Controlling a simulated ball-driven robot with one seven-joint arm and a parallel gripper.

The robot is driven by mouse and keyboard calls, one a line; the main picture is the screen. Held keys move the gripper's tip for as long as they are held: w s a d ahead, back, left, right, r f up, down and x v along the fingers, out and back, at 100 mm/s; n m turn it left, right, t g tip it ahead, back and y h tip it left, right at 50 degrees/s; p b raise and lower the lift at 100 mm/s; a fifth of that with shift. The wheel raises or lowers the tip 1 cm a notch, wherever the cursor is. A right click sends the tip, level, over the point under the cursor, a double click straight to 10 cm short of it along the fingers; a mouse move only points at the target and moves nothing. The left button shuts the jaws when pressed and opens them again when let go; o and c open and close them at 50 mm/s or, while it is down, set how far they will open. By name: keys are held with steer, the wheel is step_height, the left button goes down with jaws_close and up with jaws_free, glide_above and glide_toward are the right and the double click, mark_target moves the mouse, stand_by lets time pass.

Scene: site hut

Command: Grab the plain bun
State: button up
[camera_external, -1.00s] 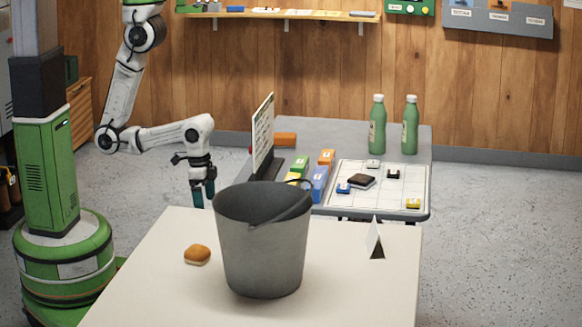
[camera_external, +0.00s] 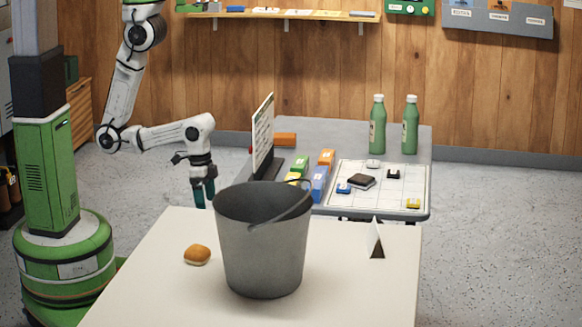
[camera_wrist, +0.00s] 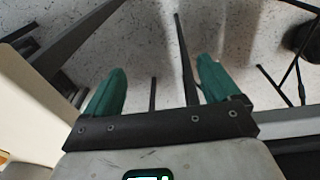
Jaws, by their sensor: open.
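The plain bun (camera_external: 197,255), golden brown on top and paler at its lower edge, sits on the white table (camera_external: 150,296) to the left of the grey bucket. My gripper (camera_external: 203,196) hangs pointing down beyond the table's far edge, above and behind the bun in the external view. In the wrist view my gripper (camera_wrist: 160,88) has two green fingers spread apart with nothing between them. The bun does not show in the wrist view.
A grey bucket (camera_external: 262,250) with a raised handle stands right of the bun. A folded card (camera_external: 375,240) stands farther right. A grey table (camera_external: 400,140) behind carries two green bottles, a standing board (camera_external: 262,135), coloured boxes and a white grid.

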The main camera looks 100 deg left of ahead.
steer(key=w+d+r+n+t+h+p, duration=0.1)
steer(key=w+d+r+h+p, duration=0.25)
steer(key=d+r, duration=0.2)
steer(key=w+d+r+n+h+p, duration=0.1)
steer(key=w+d+r+h+p, duration=0.1)
steer(key=w+d+r+p, duration=0.25)
steer(key=w+d+r+n+t+y+b, duration=0.1)
steer(key=w+d+r+n+y+b, duration=0.15)
steer(key=w+d+n, duration=0.7)
step_height(320, 180, up, 4)
steer(key=n+g+y, duration=0.3)
steer(key=n, duration=0.1)
glide_above(200, 245)
step_height(200, 245, down, 11)
steer(key=shift+s+a+r+p, duration=0.1)
steer(key=shift+a+r+p, duration=0.1)
steer(key=shift+p, duration=0.1)
steer(key=shift+c, duration=0.2)
steer(key=c, duration=1.1)
steer(key=shift+r, duration=0.1)
